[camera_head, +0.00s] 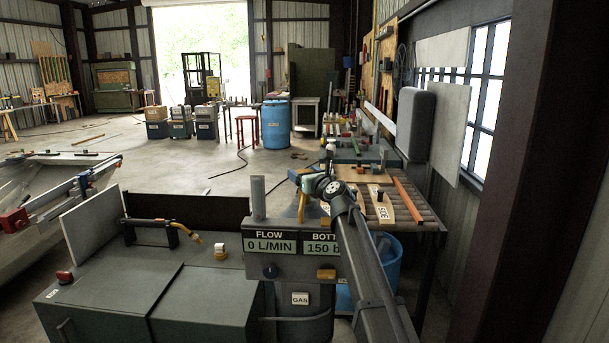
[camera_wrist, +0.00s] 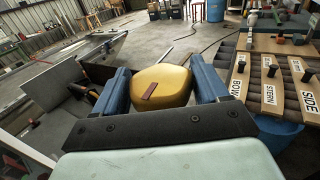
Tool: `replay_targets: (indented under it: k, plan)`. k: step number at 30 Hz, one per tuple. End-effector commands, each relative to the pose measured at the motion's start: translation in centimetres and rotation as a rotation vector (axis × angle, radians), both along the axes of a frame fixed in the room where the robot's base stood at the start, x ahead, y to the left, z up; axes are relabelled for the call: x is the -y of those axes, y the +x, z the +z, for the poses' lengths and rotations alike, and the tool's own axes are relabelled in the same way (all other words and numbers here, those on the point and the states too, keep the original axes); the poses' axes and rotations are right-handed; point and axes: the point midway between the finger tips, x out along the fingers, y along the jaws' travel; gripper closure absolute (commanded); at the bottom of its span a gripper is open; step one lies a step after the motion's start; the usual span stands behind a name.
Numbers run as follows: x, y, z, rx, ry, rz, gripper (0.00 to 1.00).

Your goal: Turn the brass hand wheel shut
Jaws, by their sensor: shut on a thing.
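The brass hand wheel (camera_wrist: 172,76) shows in the wrist view as a rounded golden-yellow knob with a red-brown mark on top. My gripper (camera_wrist: 160,68) has one blue finger on each side of it and is shut on it. In the head view my gripper (camera_head: 302,176) is above the gauge panel (camera_head: 300,247), coming in from the right. Only a narrow yellow part of the wheel (camera_head: 301,208) shows there; the rest is hidden by the gripper and arm. The panel reads FLOW 0 L/MIN and a partly covered 150. A grey cylinder labelled GAS (camera_head: 300,298) stands below.
A dark green cabinet (camera_head: 150,300) stands left of the panel, with a yellow-ended torch (camera_head: 165,227) on its top. A bench with labelled boards (camera_head: 405,205) and a blue tub (camera_head: 385,265) are on the right. The floor behind is mostly open.

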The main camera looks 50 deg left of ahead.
Motion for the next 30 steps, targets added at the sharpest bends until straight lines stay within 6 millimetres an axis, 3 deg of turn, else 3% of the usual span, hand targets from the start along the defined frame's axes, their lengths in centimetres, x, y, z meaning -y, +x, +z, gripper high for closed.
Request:
replay_targets:
  k: [12,30]
  plan:
    - [-0.11,0.01,0.51,0.002,0.008,-0.108,0.57]
    - [-0.14,0.15,0.55,0.002,0.009,-0.135,0.57]
